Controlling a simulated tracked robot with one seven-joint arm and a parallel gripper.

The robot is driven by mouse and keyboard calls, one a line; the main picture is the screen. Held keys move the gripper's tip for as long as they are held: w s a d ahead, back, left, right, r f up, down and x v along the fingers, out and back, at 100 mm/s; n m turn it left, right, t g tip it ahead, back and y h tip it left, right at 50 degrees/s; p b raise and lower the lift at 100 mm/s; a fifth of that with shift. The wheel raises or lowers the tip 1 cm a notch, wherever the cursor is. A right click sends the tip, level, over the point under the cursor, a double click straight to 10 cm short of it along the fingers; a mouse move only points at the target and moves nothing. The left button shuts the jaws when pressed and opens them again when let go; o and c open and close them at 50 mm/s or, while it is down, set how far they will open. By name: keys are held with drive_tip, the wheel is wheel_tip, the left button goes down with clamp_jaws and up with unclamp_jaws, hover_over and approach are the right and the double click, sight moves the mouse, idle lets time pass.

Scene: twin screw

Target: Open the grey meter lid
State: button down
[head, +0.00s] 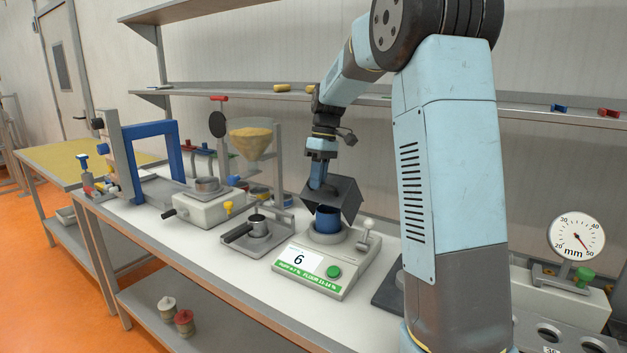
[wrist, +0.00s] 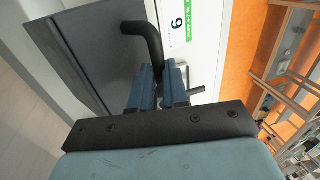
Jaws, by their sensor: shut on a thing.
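The meter (head: 325,268) is a pale grey box with a display reading 6, a green button and a blue cup (head: 327,222) on top. Its dark grey lid (head: 346,193) is tilted up above the cup, and the cup's front shows below it. My gripper (head: 318,184) is at the lid. In the wrist view, the lid (wrist: 75,60) is a dark plate at upper left, with a black bent handle (wrist: 150,40). The blue fingers of my gripper (wrist: 158,85) are shut on this handle; the exact contact is partly hidden.
A lever with a pale knob (head: 367,224) stands right of the cup. Left of the meter are a small metal pot on a stand (head: 258,230) and a funnel (head: 250,140) with yellow grain. A shelf (head: 400,100) runs behind. A dial gauge (head: 577,240) is at right.

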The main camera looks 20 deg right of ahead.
drive_tip(key=c, duration=1.5)
unclamp_jaws()
drive_tip(key=shift+w+d+f, duration=0.15)
drive_tip(key=shift+d+f, duration=0.25)
drive_tip(key=shift+d, duration=0.15)
drive_tip(key=o, duration=0.3)
drive_tip(key=shift+a+r, duration=0.1)
drive_tip(key=shift+a, duration=0.05)
drive_tip(key=shift+o, duration=0.4)
drive_tip(key=v, duration=0.6)
drive_tip(key=shift+w, duration=0.15)
drive_tip(key=shift+r, duration=0.65)
